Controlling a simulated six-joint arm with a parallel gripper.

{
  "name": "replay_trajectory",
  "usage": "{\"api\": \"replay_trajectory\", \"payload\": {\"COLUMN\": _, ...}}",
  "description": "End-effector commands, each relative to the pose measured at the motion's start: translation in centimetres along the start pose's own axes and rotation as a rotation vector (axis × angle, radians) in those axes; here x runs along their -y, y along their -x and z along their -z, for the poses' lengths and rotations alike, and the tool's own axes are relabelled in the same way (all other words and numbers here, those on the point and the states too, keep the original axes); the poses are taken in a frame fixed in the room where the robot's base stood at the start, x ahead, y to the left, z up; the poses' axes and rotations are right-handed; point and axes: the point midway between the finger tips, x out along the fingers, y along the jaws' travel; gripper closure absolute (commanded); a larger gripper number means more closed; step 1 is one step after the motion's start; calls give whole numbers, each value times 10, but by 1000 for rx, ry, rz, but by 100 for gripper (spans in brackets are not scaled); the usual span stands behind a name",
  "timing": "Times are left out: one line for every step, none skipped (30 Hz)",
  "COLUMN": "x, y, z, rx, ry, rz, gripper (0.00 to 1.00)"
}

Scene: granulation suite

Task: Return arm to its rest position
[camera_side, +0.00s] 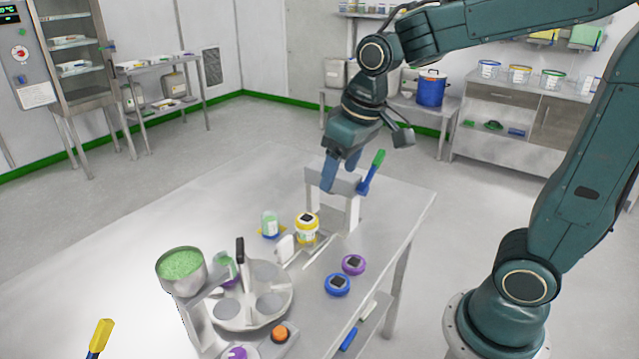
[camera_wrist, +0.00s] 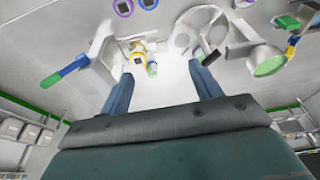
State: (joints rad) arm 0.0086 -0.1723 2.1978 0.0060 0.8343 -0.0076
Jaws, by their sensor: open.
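My gripper (camera_side: 341,175) hangs over the back part of the steel table, pointing down, next to a white stand (camera_side: 353,208). In the side view its blue fingers overlap the top of the stand; I cannot tell the exact gap.
A blue and green-handled tool (camera_side: 371,172) leans at the stand. A yellow-banded jar (camera_side: 307,229) and green jar (camera_side: 269,224) stand nearby. A round turntable (camera_side: 253,300) and bowl of green granules (camera_side: 181,267) occupy the front. The table's left is clear.

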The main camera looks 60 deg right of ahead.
Motion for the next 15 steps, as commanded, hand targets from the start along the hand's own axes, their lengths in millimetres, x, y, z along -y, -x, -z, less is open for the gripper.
{"api": "replay_trajectory", "payload": {"x": 0, "y": 9, "z": -8, "rx": -19, "ry": 1, "rz": 1, "gripper": 36}}
{"api": "replay_trajectory", "payload": {"x": 0, "y": 12, "z": -13, "rx": -27, "ry": 1, "rz": 1, "gripper": 36}}
{"api": "replay_trajectory", "payload": {"x": 1, "y": 18, "z": -19, "rx": -38, "ry": 1, "rz": 1, "gripper": 36}}
{"api": "replay_trajectory", "payload": {"x": 1, "y": 21, "z": -24, "rx": -46, "ry": 1, "rz": 1, "gripper": 36}}
{"api": "replay_trajectory", "payload": {"x": 1, "y": 24, "z": -29, "rx": -55, "ry": 1, "rz": 2, "gripper": 36}}
{"api": "replay_trajectory", "payload": {"x": 1, "y": 29, "z": -35, "rx": -65, "ry": 1, "rz": 2, "gripper": 36}}
{"api": "replay_trajectory", "payload": {"x": 1, "y": 32, "z": -40, "rx": -72, "ry": 2, "rz": 2, "gripper": 36}}
{"api": "replay_trajectory", "payload": {"x": 1, "y": 35, "z": -45, "rx": -81, "ry": 2, "rz": 3, "gripper": 36}}
{"api": "replay_trajectory", "payload": {"x": 2, "y": 38, "z": -52, "rx": -92, "ry": 2, "rz": 3, "gripper": 36}}
{"api": "replay_trajectory", "payload": {"x": 2, "y": 41, "z": -57, "rx": -101, "ry": 2, "rz": 3, "gripper": 36}}
{"api": "replay_trajectory", "payload": {"x": 2, "y": 43, "z": -62, "rx": -108, "ry": 2, "rz": 4, "gripper": 36}}
{"api": "replay_trajectory", "payload": {"x": 2, "y": 46, "z": -68, "rx": -120, "ry": 3, "rz": 4, "gripper": 36}}
{"api": "replay_trajectory", "payload": {"x": 2, "y": 48, "z": -73, "rx": -128, "ry": 3, "rz": 4, "gripper": 36}}
{"api": "replay_trajectory", "payload": {"x": 2, "y": 50, "z": -78, "rx": -136, "ry": 3, "rz": 4, "gripper": 36}}
{"api": "replay_trajectory", "payload": {"x": 2, "y": 52, "z": -85, "rx": -148, "ry": 3, "rz": 5, "gripper": 36}}
